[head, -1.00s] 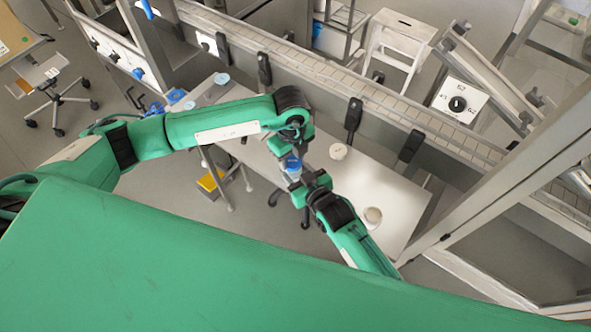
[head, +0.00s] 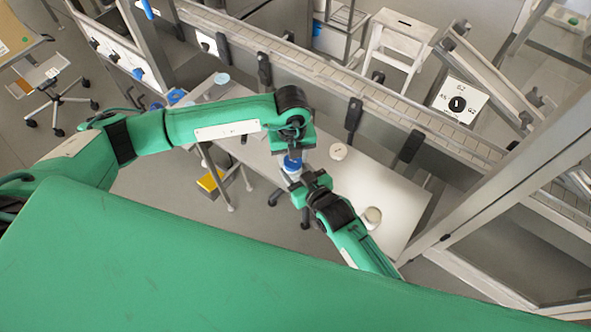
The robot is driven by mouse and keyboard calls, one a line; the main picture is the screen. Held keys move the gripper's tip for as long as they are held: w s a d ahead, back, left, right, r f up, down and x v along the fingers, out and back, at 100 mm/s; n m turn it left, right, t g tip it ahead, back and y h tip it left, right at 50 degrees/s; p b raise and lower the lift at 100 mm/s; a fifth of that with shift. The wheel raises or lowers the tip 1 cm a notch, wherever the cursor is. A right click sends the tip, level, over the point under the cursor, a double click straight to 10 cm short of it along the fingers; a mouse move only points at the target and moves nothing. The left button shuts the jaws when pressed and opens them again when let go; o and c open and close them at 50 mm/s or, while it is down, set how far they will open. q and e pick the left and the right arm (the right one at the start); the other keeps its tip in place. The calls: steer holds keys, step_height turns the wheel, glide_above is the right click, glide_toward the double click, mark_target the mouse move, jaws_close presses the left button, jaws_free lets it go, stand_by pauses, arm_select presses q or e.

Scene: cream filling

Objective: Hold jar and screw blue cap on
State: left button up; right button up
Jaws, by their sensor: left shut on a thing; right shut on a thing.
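The blue cap (head: 291,163) sits on top of the small pale jar (head: 294,177), in the middle of the head view, above the near edge of the table. My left gripper (head: 291,155) comes down from above and is shut on the cap; its fingers are largely hidden by its own wrist. My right gripper (head: 298,187) comes from the lower right and is shut on the jar's body. Its fingers hide part of the jar. The cap and jar look in line and touching, but whether the cap is threaded tight cannot be told.
The white table (head: 385,190) carries a round pale container (head: 338,151) behind the grippers and another (head: 371,217) beside my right arm. A conveyor (head: 330,80) with dark posts runs along the back.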

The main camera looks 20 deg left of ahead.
arm_select(q)
steer(key=shift+m, duration=0.4)
steer(key=m, duration=0.5)
steer(key=shift+m, duration=0.3)
steer(key=m, duration=0.5)
steer(key=shift+d+m, duration=0.15)
steer(key=shift+m, duration=0.15)
steer(key=o, duration=1.2)
steer(key=shift+c, duration=0.2)
